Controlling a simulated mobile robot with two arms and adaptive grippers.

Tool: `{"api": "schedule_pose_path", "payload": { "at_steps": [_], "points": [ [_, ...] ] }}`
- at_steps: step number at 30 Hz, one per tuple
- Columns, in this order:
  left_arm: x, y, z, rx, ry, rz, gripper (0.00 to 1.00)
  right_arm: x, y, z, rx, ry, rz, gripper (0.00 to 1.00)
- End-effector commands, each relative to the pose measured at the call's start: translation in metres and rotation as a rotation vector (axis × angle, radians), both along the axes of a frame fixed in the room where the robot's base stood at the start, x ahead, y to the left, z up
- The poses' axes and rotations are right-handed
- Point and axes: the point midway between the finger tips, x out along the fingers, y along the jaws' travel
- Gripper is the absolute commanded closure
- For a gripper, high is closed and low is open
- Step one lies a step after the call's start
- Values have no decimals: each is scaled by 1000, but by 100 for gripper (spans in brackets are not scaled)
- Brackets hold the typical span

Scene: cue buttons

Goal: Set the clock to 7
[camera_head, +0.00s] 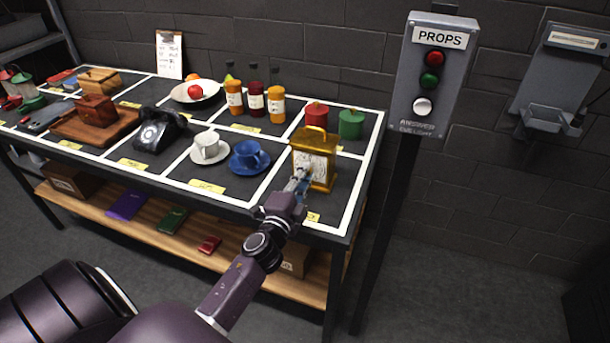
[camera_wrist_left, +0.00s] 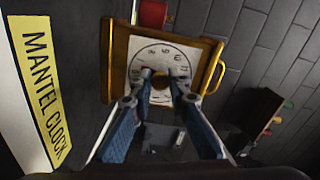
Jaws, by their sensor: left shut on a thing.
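The gold mantel clock (camera_head: 331,167) stands upright at the front right of the prop table, its white dial partly hidden by my gripper. In the left wrist view the clock (camera_wrist_left: 119,60) appears turned on its side, with its handle at the right. My left gripper (camera_head: 303,173) is at the clock's face. Its fingertips (camera_wrist_left: 160,77) are on either side of a small brownish knob (camera_wrist_left: 160,88) at the dial's middle, shut on it. The hands are hidden or too small to read, so I cannot tell the time shown. My right gripper is not in view.
A blue cup (camera_head: 250,154) on a saucer stands left of the clock. Red (camera_head: 316,114) and green (camera_head: 351,124) canisters stand behind it. A yellow "MANTEL CLOCK" label (camera_wrist_left: 42,90) lies in front. A PROPS button box (camera_head: 432,75) stands at the right.

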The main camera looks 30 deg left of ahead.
Motion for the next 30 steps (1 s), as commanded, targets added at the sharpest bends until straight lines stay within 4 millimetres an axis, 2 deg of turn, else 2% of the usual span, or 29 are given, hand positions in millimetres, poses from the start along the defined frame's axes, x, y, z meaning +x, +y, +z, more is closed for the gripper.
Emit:
{"api": "schedule_pose_path", "payload": {
  "at_steps": [12,30],
  "points": [
    [0,-1,0,206,50,-1,100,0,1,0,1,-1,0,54],
    [0,-1,-1,242,60,-2,100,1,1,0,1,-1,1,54]
  ]
}}
